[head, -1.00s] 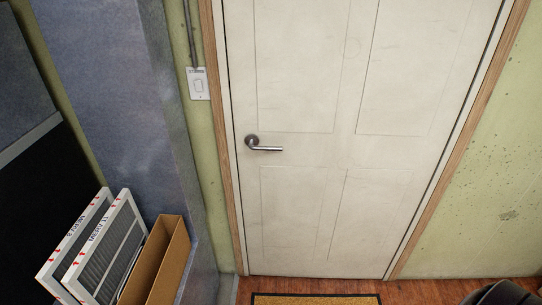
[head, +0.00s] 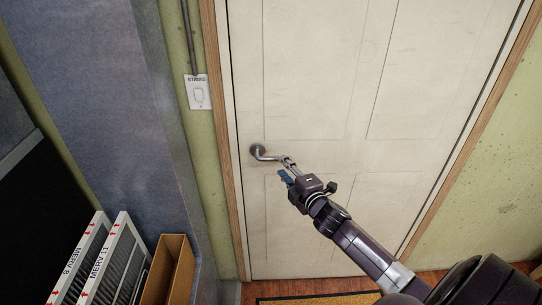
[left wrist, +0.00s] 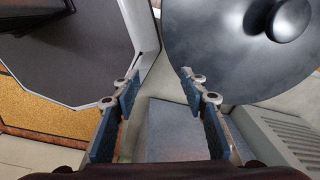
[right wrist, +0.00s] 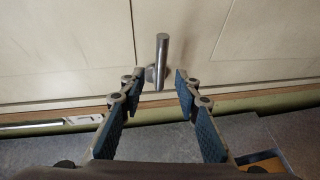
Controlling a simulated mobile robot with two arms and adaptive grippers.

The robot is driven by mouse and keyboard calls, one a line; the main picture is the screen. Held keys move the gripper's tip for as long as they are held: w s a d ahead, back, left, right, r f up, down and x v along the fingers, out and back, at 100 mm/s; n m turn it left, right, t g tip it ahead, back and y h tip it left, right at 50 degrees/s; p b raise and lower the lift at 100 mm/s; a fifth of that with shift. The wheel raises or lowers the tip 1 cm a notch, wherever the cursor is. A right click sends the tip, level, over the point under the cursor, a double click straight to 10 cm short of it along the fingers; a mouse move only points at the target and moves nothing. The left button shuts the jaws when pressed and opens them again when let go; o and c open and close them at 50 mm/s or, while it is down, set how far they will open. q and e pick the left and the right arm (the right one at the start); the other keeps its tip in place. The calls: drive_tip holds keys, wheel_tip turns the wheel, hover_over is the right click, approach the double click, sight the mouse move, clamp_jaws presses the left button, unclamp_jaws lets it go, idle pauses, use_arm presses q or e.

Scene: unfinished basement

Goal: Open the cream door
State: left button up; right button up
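The cream door (head: 310,110) fills the middle of the head view and sits closed in its wooden frame. Its metal lever handle (head: 260,152) is on the door's left side. My right gripper (head: 286,170) is at the free end of the lever. In the right wrist view the lever (right wrist: 161,60) stands between the two open blue-padded fingers (right wrist: 160,88), near their tips, with gaps on both sides. My left gripper (left wrist: 158,88) is open and empty in the left wrist view and is out of the head view.
A light switch (head: 197,92) is on the wall left of the door. Filters (head: 112,262) and a cardboard box (head: 168,270) stand at lower left. A yellow-brown mat (head: 310,299) lies before the door. The left wrist view shows a round dark lid (left wrist: 245,45).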

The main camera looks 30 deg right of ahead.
sight(276, 160)
drive_tip(key=p+x, duration=0.1)
drive_tip(key=x, duration=0.5)
drive_tip(key=shift+w+f, duration=0.1)
drive_tip(key=shift+w, duration=0.15)
drive_tip(key=shift+w+d, duration=0.1)
drive_tip(key=shift+w, duration=0.1)
use_arm(q)
drive_tip(key=shift+w+d+r, duration=0.35)
drive_tip(key=shift+w+r, duration=0.3)
drive_tip(key=shift+w, duration=0.15)
drive_tip(key=shift+s, duration=0.1)
use_arm(e)
drive_tip(key=shift+f, duration=0.1)
clamp_jaws()
